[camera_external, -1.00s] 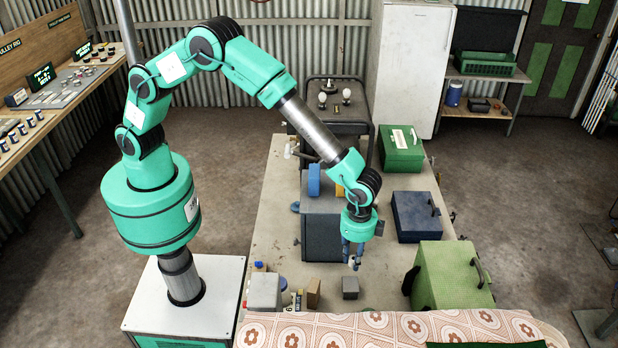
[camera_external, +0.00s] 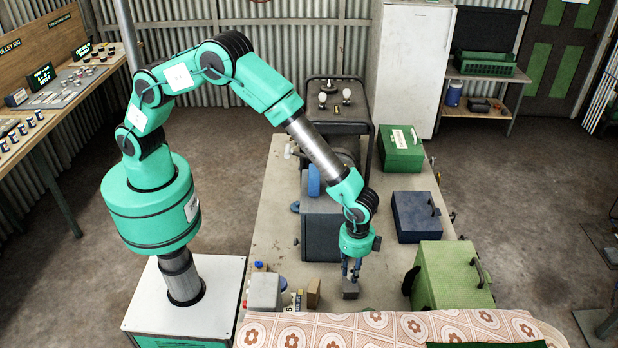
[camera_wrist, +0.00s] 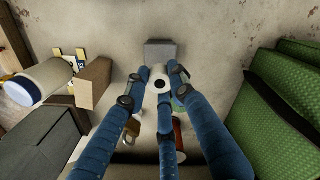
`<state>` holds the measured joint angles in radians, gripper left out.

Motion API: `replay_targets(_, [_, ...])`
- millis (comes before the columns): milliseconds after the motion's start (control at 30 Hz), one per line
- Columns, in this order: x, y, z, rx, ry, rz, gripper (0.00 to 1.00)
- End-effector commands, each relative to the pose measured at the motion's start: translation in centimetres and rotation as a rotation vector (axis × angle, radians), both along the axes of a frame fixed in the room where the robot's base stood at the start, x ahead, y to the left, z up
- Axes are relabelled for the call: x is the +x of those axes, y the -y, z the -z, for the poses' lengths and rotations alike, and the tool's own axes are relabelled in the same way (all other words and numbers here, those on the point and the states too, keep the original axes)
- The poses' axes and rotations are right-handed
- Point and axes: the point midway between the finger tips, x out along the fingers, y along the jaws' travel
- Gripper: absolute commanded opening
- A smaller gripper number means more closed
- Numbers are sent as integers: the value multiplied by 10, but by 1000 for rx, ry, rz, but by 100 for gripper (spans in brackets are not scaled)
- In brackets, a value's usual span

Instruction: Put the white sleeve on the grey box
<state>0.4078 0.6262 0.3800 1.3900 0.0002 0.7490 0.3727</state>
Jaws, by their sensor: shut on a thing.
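The grey box (camera_external: 350,294) is a small block on the bench, just below my fingertips in the external view. In the wrist view the grey box (camera_wrist: 160,47) lies just beyond the fingertips. My gripper (camera_external: 351,277) points down with its blue fingers shut on the white sleeve (camera_wrist: 160,71), a small white tube with a dark hole facing the wrist camera. The fingers hide most of the sleeve in the external view. I cannot tell whether the sleeve touches the box.
A brown block (camera_external: 314,293) and a light grey box (camera_external: 265,291) stand to the left. A green case (camera_external: 452,277) stands close on the right. A dark grey box (camera_external: 321,238) stands behind. The patterned cloth (camera_external: 390,328) covers the front.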

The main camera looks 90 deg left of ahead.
Motion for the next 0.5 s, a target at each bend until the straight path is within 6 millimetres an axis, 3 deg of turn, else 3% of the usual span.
replay_targets(300, [-1, 0, 32, 1, -2, 0, 10])
replay_targets(500, [0, 0, 36, 0, 0, 0, 10])
